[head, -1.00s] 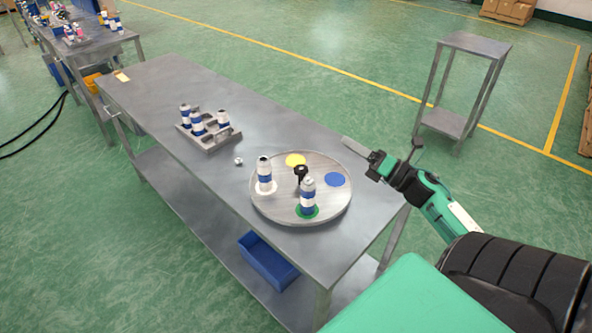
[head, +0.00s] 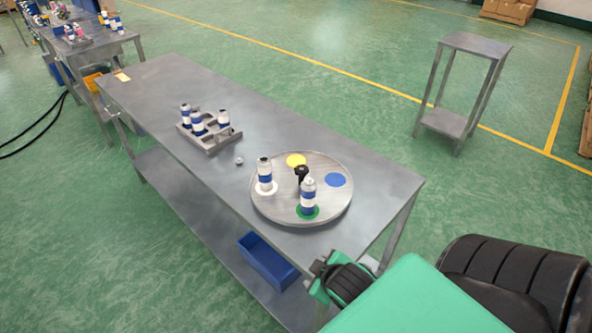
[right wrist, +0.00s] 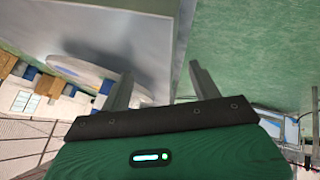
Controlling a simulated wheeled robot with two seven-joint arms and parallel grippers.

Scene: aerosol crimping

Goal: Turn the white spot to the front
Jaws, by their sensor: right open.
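A round grey turntable (head: 322,167) lies on the near end of the metal table. Its white spot (head: 273,189) is at the left, mostly under a blue-and-white can (head: 265,170). The green spot (head: 315,213) is at the front under a second can (head: 308,193). The yellow spot (head: 296,160) is at the back and the blue spot (head: 336,180) at the right, both bare. A black knob (head: 301,170) stands at the centre. My right gripper (right wrist: 160,85) is open with nothing between its fingers; its arm shows low by the table's near edge in the head view. My left gripper is out of view.
A grey rack (head: 208,137) with several cans stands farther along the table (head: 165,100). A small silvery piece (head: 239,161) lies between rack and turntable. A blue bin (head: 267,262) is on the lower shelf. A side stand (head: 475,45) is at the right.

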